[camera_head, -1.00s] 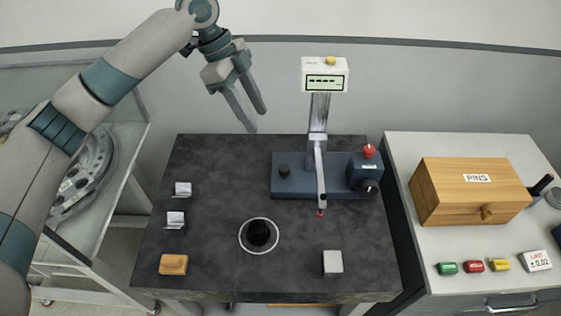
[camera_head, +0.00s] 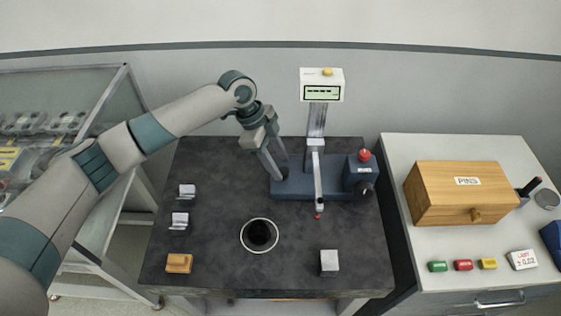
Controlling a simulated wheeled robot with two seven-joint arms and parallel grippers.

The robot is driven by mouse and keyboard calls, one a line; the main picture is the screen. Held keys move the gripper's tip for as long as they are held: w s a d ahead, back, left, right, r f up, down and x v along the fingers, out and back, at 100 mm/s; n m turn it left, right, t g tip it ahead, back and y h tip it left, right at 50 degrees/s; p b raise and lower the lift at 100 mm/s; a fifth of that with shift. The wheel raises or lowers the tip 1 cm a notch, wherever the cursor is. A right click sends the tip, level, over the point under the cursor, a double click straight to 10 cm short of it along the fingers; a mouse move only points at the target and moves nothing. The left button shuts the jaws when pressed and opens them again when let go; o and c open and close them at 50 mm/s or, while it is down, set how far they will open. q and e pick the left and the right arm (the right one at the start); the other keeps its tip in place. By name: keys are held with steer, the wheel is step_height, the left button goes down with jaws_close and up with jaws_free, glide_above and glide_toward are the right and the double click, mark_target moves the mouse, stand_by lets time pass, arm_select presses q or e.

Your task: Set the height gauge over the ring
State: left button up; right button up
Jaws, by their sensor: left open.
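The height gauge (camera_head: 317,125) stands upright on a dark blue base (camera_head: 328,186) at the back of the dark table. Its display head is at the top, and its probe arm reaches forward to a red tip (camera_head: 318,216). A thin white ring (camera_head: 243,238) surrounds a black round piece (camera_head: 260,234) on the table's front middle. The gauge's tip is behind and to the right of this ring. My left gripper (camera_head: 277,174) is open, fingers pointing down, at the left end of the gauge base; I cannot tell whether it touches. My right gripper is not in view.
Two small silver-topped blocks (camera_head: 180,221) and a wooden block (camera_head: 179,263) sit along the table's left side. A grey block (camera_head: 329,262) is at front right. A side cabinet (camera_head: 400,170) holds a wooden PINS box (camera_head: 440,195). A glass-sided cart (camera_head: 105,240) stands left.

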arm_select(q)
steer(key=shift+x, duration=0.9)
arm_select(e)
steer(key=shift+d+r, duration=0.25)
